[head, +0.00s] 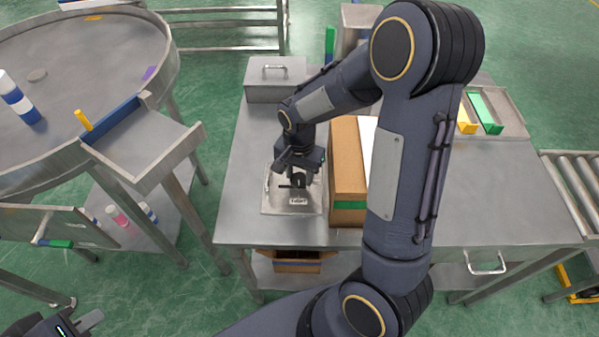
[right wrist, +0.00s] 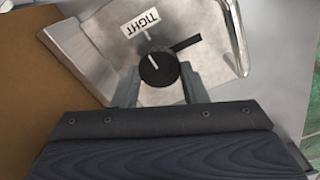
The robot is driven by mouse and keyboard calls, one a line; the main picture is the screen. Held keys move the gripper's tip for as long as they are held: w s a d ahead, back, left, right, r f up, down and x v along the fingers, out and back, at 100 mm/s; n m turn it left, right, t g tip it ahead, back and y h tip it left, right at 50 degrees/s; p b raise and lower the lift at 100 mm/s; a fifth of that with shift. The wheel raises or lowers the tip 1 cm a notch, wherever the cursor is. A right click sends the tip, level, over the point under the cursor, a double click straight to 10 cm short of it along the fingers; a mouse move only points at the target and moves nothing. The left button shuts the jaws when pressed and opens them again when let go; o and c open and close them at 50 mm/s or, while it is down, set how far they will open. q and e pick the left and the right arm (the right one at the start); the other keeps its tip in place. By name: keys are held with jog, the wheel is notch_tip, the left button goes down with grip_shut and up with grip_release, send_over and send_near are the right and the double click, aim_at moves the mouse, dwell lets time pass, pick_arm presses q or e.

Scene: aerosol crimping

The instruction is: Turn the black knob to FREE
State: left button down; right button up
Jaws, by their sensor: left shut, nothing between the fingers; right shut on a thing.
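The black knob (right wrist: 160,70) sits on a metal plate (right wrist: 95,48). It has a white line and a dark bar sticks out beside it. A white TIGHT label (right wrist: 140,22) lies beyond it, and the white line points roughly toward that label. No FREE label is readable. My right gripper (head: 299,179) reaches down over the plate (head: 283,206) in the head view and is shut on the knob, one finger on each side. My left gripper (head: 82,324) is shut and empty at the bottom left, far from the knob, partly cut off.
A cardboard box (head: 347,160) stands close right of the plate. A metal box (head: 272,84) is behind on the table (head: 500,205). A round table (head: 90,50) with a chute is at left. My right arm covers much of the table's middle.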

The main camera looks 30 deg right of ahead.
jog(key=n, duration=0.4)
jog(key=shift+w+n+b, duration=0.1)
jog(key=shift+n+b, duration=0.25)
jog(key=shift+n, duration=0.05)
jog(key=n, duration=0.4)
jog(key=shift+a, duration=0.1)
jog(key=n, duration=0.4)
jog(key=shift+a+n+b, duration=0.1)
jog(key=shift+n+b, duration=0.2)
jog(key=shift+n, duration=2)
jog(key=o, duration=1)
